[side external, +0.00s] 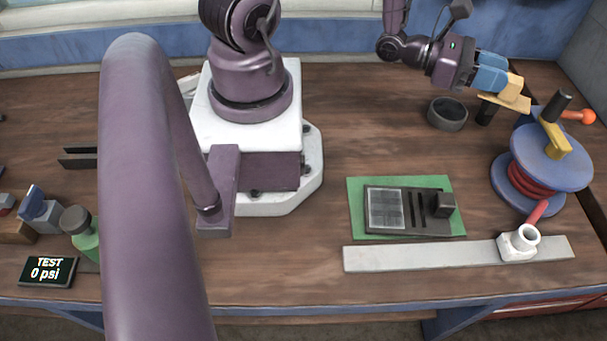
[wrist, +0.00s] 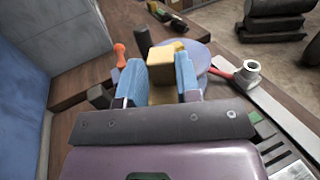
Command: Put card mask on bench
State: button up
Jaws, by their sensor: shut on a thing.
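The card mask, seemingly the tan flat plate with a yellow block grip (side external: 514,87), is held at the upper right in the side view. My gripper (side external: 500,82) has blue fingers closed on the block. In the wrist view the yellow block (wrist: 161,58) sits between the fingers of my gripper (wrist: 160,78), and part of the tan plate shows below it. The plate appears raised above the brown wooden bench (side external: 330,130); its exact height is hard to tell.
A dark ring cup (side external: 447,114) and a black cylinder (side external: 485,115) stand near the plate. A blue reel with red hose (side external: 540,158) is at right. A dark device (side external: 408,209) lies on a green mat (side external: 358,194), behind a grey strip (side external: 420,256). Bench left of the cup is clear.

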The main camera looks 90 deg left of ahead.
jog(key=shift+s+a+f+n+t+y, duration=0.15)
jog(key=shift+s+a+f+n+y, duration=0.25)
jog(key=shift+f, duration=2.1)
jog(key=shift+s+a+f+n+t+y, duration=0.1)
jog(key=shift+s+a+f+y, duration=0.35)
jog(key=shift+f, duration=2.1)
jog(key=shift+s+a+f+n+t+y, duration=0.2)
jog(key=shift+a+f, duration=0.45)
jog(key=shift+f, duration=1.85)
jog(key=shift+f, duration=0.2)
jog(key=shift+f, duration=0.5)
jog(key=o, duration=0.9)
